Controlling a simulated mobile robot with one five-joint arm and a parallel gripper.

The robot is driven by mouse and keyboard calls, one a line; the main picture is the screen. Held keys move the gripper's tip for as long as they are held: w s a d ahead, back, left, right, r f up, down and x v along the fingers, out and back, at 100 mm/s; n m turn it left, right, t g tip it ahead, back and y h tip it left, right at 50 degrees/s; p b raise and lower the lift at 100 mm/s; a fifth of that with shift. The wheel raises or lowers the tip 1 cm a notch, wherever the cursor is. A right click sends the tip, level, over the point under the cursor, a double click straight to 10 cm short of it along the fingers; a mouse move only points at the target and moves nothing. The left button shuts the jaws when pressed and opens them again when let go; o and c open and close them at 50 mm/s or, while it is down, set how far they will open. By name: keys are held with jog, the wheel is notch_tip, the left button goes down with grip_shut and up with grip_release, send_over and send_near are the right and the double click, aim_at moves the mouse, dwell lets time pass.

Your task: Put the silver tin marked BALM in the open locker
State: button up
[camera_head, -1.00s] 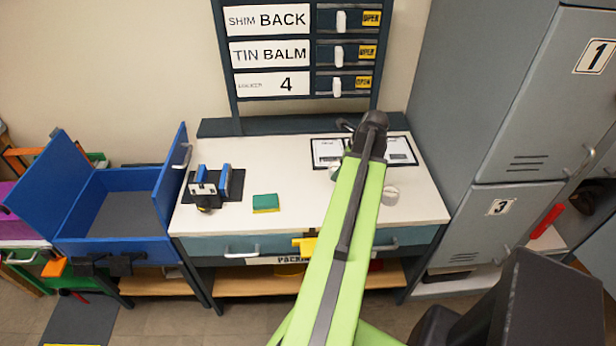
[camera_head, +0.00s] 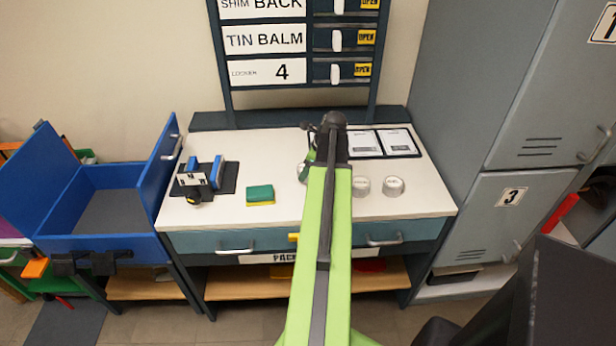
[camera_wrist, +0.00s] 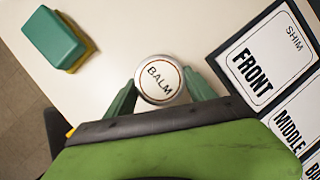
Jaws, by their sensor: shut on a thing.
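The silver tin marked BALM (camera_wrist: 159,72) is a round, shiny tin with a white lid, seen from above in the wrist view. My gripper (camera_wrist: 161,88) is shut on it, with one green finger at each side. In the head view my gripper (camera_head: 313,160) is over the white bench, and the tin's pale edge (camera_head: 302,173) shows left of my arm, which hides the rest. I cannot tell whether the tin touches the bench. Locker 3 (camera_head: 490,225) and locker 1 (camera_head: 550,115) at the right have closed doors. The sign (camera_head: 262,73) reads locker 4.
Two more silver tins (camera_head: 361,186) (camera_head: 393,186) stand right of my arm. A green and yellow sponge (camera_head: 260,195) and a black stand with blue blocks (camera_head: 207,180) are at the left. Shim cards (camera_head: 380,143) lie at the back. A blue bin (camera_head: 105,245) stands beside the bench.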

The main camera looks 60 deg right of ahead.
jog(key=shift+f, duration=0.45)
jog(key=o, duration=1.7)
jog(key=p+v, duration=1.1)
jog(key=v, duration=0.1)
jog(key=shift+s+p, duration=0.1)
jog(key=shift+p, duration=0.2)
